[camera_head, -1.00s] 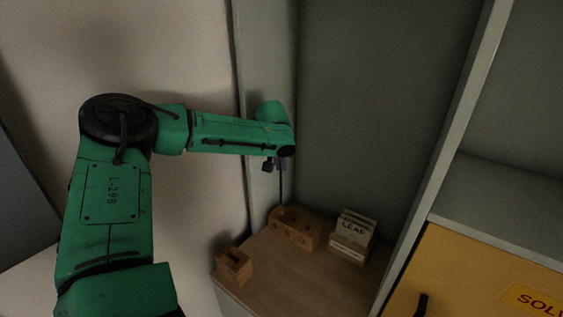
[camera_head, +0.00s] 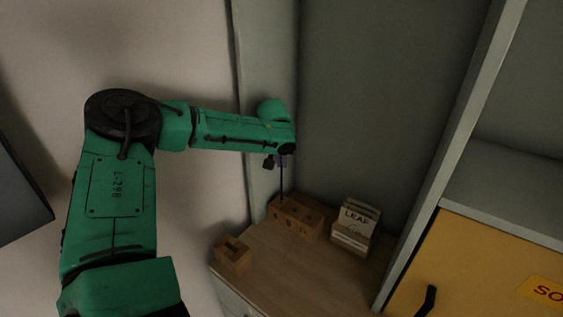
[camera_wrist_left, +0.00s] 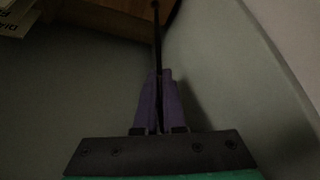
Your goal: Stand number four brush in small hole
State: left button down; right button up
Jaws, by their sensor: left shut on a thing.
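My left gripper (camera_head: 281,160) is shut on a thin dark brush (camera_head: 282,182), which hangs nearly upright below it. In the left wrist view the purple fingers (camera_wrist_left: 160,105) close around the brush's dark shaft (camera_wrist_left: 157,45). A wooden block with holes and marks on its front (camera_head: 296,218) stands on the wooden top by the back wall. The brush's lower end is at the block's left part in the head view; I cannot tell whether it is inside a hole or just above or behind it. The number on the brush is not readable. My right gripper is not in view.
A small open wooden box (camera_head: 232,256) stands at the front left of the wooden top (camera_head: 290,268). A holder of cards marked LEAF (camera_head: 355,228) stands to the block's right. A grey upright panel (camera_head: 455,150) and a yellow door (camera_head: 480,270) bound the right side.

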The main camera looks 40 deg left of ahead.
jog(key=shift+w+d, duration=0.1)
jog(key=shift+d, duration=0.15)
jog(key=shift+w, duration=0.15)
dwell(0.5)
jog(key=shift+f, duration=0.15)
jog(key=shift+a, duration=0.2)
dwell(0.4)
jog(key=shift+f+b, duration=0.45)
jog(key=shift+b, duration=0.15)
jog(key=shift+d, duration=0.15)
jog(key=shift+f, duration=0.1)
